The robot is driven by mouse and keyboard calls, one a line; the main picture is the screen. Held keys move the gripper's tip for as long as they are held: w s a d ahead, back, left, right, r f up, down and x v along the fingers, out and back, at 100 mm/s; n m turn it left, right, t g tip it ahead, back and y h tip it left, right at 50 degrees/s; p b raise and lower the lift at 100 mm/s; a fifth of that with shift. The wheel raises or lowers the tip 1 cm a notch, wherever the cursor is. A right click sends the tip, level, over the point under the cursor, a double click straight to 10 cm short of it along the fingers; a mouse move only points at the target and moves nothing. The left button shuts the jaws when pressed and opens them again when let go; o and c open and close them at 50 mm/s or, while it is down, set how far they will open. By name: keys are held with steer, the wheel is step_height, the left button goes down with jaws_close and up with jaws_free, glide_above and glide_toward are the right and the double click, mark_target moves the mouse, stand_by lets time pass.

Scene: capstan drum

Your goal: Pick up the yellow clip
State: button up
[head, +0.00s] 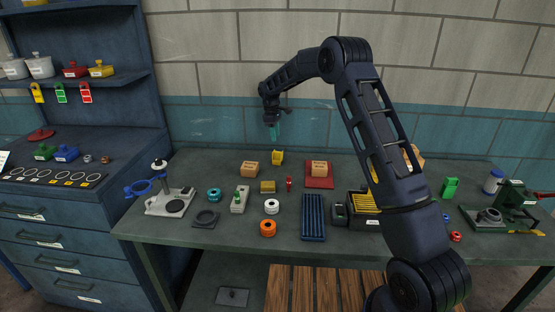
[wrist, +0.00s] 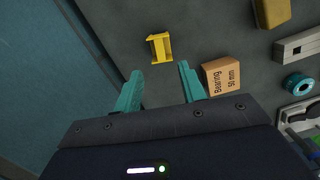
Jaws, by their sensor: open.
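The yellow clip (head: 278,157) stands near the back of the workbench, close to the tiled wall. In the wrist view the clip (wrist: 159,47) shows as a small yellow channel shape, just beyond the fingertips and roughly centred between them. My gripper (head: 273,136) hangs pointing down above the back of the bench, over the clip and a little to its left. In the wrist view its teal fingers (wrist: 160,70) are spread apart with nothing between them. The clip is apart from both fingers.
A cardboard bearing box (wrist: 221,77) lies close to the right finger; it also shows in the head view (head: 250,170). A yellow block (head: 267,187) and a teal ring (head: 214,194) lie nearer the front. The wall (head: 225,125) rises behind the clip.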

mark_target(277, 152)
steer(key=shift+s+d+f, duration=0.1)
steer(key=shift+d+f, duration=0.1)
steer(key=shift+f, duration=1.6)
steer(key=shift+w+d+f, duration=0.1)
steer(key=shift+d+f, duration=0.1)
steer(key=shift+f, duration=1.6)
steer(key=shift+s+d+f, duration=0.1)
steer(key=shift+d+f, duration=0.1)
steer(key=shift+f, duration=1.6)
jaws_close()
